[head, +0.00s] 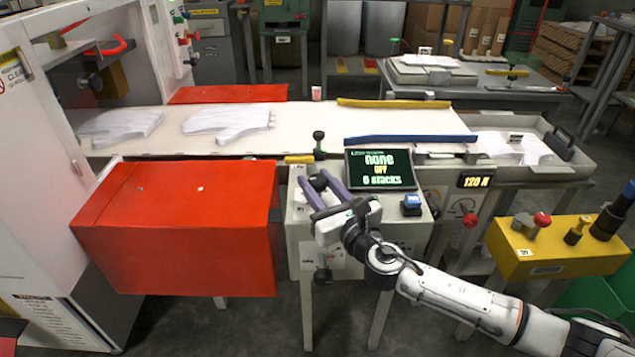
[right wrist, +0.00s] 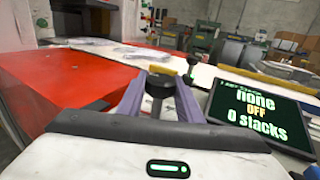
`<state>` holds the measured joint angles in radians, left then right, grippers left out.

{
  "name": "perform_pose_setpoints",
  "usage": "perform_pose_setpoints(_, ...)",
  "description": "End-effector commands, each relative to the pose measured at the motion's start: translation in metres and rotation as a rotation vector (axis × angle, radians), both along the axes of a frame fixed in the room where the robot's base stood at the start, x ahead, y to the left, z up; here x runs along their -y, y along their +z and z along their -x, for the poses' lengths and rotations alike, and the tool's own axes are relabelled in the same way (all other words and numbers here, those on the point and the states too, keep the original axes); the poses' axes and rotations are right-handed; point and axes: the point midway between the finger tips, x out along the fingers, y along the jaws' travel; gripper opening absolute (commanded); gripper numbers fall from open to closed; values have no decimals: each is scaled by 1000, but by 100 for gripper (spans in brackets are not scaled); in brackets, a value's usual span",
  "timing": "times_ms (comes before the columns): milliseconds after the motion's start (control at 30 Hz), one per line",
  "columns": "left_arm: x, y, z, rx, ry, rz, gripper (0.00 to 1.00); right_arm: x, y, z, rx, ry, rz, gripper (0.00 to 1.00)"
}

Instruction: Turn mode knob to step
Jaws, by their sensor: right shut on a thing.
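My right gripper (head: 316,174) reaches over the grey control box (head: 299,218) and is shut on a black knob (head: 318,183) on its top. In the right wrist view the knob (right wrist: 160,86) sits between the two purple-grey fingers. Its pointer and any step label are not readable. The screen (head: 381,169) to the right of the knob reads "none", "OFF" and "0 stacks"; it also shows in the right wrist view (right wrist: 262,115). My left gripper is not in view.
A blue button (head: 412,203) is right of the gripper, and a black-topped lever (head: 319,142) stands behind it. A red cover (head: 180,235) lies left. A yellow box (head: 555,250) with knobs stands right.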

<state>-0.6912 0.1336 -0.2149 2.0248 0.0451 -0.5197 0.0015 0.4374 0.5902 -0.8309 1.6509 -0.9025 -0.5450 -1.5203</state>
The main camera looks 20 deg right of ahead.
Motion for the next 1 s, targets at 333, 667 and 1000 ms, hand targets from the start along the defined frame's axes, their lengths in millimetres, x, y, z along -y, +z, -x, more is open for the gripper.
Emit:
perform_pose_setpoints(333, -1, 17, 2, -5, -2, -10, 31, -3, 2, 1, -4, -190, -6, 10)
perform_pose_setpoints(667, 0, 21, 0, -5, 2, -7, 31, -3, 0, 0, -4, -499, -4, 10)
perform_pose_setpoints(1000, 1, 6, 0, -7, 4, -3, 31, -2, -3, 0, -1, -792, -2, 10)
